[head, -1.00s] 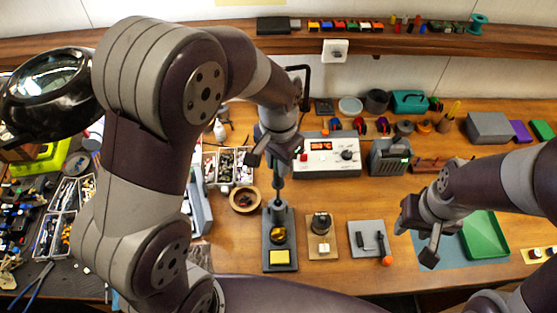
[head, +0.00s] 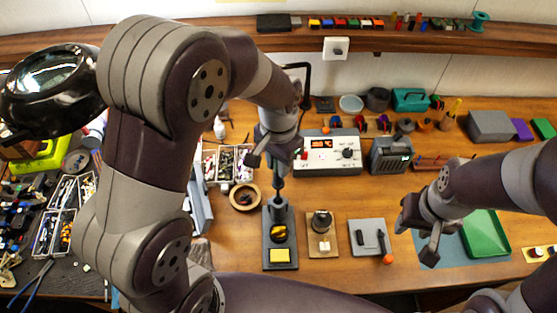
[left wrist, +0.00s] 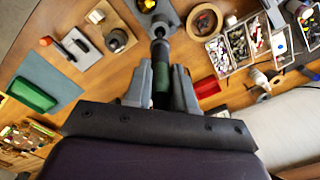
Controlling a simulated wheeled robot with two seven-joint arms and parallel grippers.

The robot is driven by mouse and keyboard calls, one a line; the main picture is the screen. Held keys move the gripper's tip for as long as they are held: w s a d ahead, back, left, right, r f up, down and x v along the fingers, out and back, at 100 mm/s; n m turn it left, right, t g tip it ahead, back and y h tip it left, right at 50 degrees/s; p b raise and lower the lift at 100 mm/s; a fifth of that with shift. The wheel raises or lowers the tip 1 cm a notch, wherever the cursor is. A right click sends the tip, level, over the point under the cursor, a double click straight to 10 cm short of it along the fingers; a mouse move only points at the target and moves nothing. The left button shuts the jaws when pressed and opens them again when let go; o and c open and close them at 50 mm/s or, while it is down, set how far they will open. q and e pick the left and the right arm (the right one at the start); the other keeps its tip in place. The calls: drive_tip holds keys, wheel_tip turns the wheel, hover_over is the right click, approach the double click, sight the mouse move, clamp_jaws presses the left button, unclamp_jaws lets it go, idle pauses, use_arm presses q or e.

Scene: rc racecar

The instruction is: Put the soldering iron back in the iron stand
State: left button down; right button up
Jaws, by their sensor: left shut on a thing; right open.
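My left gripper (head: 276,160) is shut on the soldering iron (head: 278,186), whose dark shaft points down at the iron stand. In the left wrist view the iron's green and black handle (left wrist: 161,75) sits between the two fingers. The iron stand (head: 267,250) is a dark base with a yellow sponge, brass wool and an upright holder at its back. The iron's lower end meets the top of the holder; how deep it sits inside is hidden. My right gripper (head: 417,238) is open and empty over the right side of the bench.
A wooden bowl (head: 245,197) stands just left of the stand. A small brown board (head: 322,245) and a grey pad (head: 367,238) lie to its right. A white soldering station (head: 328,157) is behind. A green tray (head: 485,235) lies on a blue mat at right.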

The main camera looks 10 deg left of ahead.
sight(278, 183)
use_arm(q)
drive_tip(key=shift+f+b, duration=2.6)
drive_tip(key=shift+f, duration=1.4)
drive_tip(key=shift+c, duration=2.4)
unclamp_jaws()
drive_tip(key=shift+r, duration=0.1)
wheel_tip(278, 183, up, 9)
drive_tip(key=p, duration=0.8)
